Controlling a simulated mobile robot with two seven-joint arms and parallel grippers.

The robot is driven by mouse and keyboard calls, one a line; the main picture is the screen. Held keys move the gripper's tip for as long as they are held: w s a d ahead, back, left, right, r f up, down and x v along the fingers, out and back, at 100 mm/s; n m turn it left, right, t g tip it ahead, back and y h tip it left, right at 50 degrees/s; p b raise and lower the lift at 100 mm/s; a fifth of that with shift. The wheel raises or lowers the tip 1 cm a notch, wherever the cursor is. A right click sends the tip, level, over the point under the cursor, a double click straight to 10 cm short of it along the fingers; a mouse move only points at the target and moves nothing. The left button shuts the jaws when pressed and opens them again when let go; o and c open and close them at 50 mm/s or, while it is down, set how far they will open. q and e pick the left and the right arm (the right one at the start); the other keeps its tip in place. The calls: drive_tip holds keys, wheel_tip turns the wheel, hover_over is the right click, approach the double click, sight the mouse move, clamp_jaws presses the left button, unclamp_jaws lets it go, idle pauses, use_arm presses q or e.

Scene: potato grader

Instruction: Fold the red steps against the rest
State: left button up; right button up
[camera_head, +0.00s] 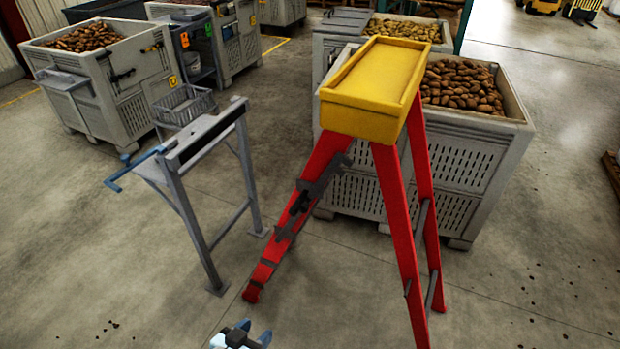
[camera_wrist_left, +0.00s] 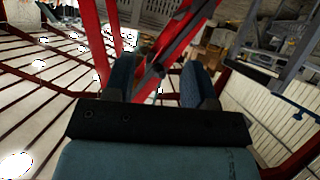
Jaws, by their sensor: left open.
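The red steps (camera_head: 398,222) stand upright with a yellow top (camera_head: 376,83). Their two sides are spread apart at the floor, and dark treads show on the left side. A grey metal stand (camera_head: 190,140), which may be the rest, stands apart to the left of the steps. My left gripper (camera_head: 240,337) is at the bottom edge of the head view, in front of the steps' left foot. In the left wrist view its fingers (camera_wrist_left: 158,75) are open. A red rail (camera_wrist_left: 172,48) runs across the gap; I cannot tell whether it is between the fingers or beyond. My right gripper is not seen.
A slatted crate of potatoes (camera_head: 455,155) stands close behind the steps. Another potato crate (camera_head: 125,90) is at the back left. A blue handle (camera_head: 130,170) sticks out from the grey stand.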

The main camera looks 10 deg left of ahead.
sight(290, 216)
use_arm(q)
drive_tip(key=w+r+n+t, duration=0.1)
drive_tip(key=w+r+n, duration=0.1)
drive_tip(key=w, duration=0.7)
drive_tip(key=w+r+n+t, duration=0.2)
drive_tip(key=w+r, duration=0.1)
drive_tip(key=w, duration=0.7)
drive_tip(key=w+d+r+n+t, duration=0.1)
drive_tip(key=w+r+n+t, duration=0.1)
drive_tip(key=w, duration=0.7)
drive_tip(key=shift+w+r, duration=0.3)
drive_tip(key=shift+r, duration=0.45)
drive_tip(key=shift+w+d+p, duration=0.15)
drive_tip(key=shift+w+p, duration=0.15)
drive_tip(key=shift+w, duration=0.3)
drive_tip(key=shift+s+f, duration=0.1)
clamp_jaws()
